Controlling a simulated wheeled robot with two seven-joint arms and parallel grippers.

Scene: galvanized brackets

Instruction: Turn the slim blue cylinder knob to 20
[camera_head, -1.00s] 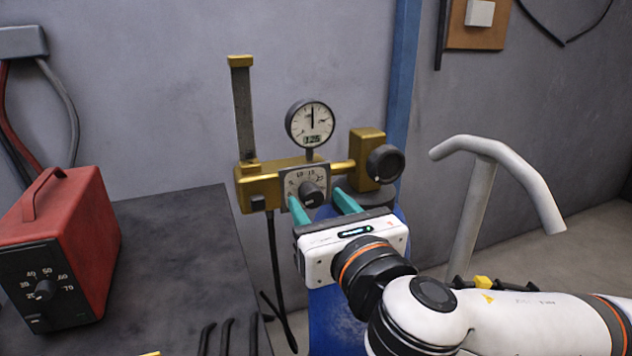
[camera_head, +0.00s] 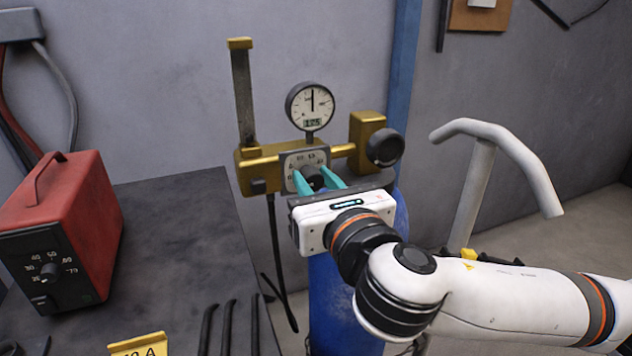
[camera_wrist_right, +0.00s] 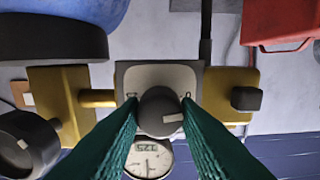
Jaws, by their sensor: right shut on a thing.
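The slim blue cylinder (camera_head: 340,315) stands behind and below my right gripper, which hides part of it. Above it is a brass regulator (camera_head: 262,168) with a square grey dial plate (camera_head: 292,158) and a small dark knob (camera_head: 313,173). My right gripper (camera_head: 317,182) has its teal fingers shut on this knob, one on each side. In the right wrist view, the round knob (camera_wrist_right: 159,112) sits between the fingertips, with a pale mark on its face. The fingers cover part of the scale, so the setting is unclear. My left gripper is out of view.
A round gauge (camera_head: 312,104) with a small display sits above the dial. A larger black knob (camera_head: 384,148) is at the regulator's right. A red box (camera_head: 75,215) and dark hooked tools (camera_head: 229,325) are on the bench at left. A grey bent post (camera_head: 480,185) stands at right.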

